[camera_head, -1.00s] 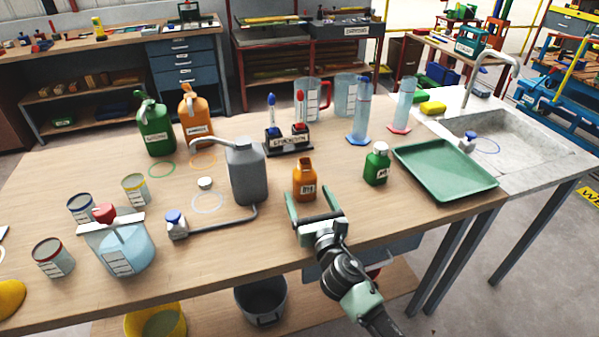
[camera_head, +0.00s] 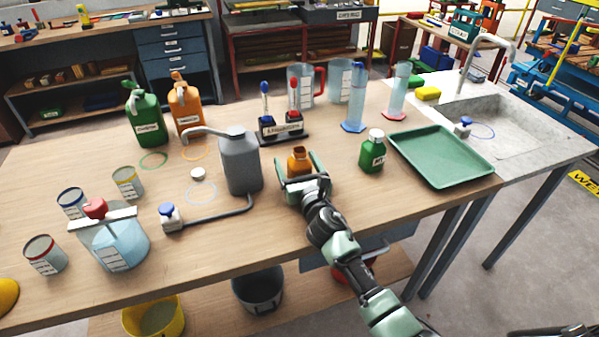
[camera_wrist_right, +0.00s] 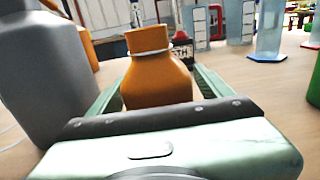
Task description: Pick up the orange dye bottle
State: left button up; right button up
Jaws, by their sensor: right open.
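The small orange dye bottle (camera_head: 298,161) stands upright on the wooden table, right of the grey jug. My right gripper (camera_head: 301,178) is open, with its fingers on either side of the bottle; its palm hides the bottle's lower part in the head view. In the right wrist view the orange bottle (camera_wrist_right: 157,75) stands between the green fingers, and I cannot tell whether they touch it. My left gripper is not in view.
The grey jug (camera_head: 241,162) with its long spout stands close left of the gripper. A green bottle (camera_head: 371,154) and a green tray (camera_head: 442,156) are to the right. A dark stand (camera_head: 281,131) with blue and red droppers is behind. The table front right of the gripper is clear.

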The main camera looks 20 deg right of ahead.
jog(key=shift+r, duration=0.1)
grip_shut()
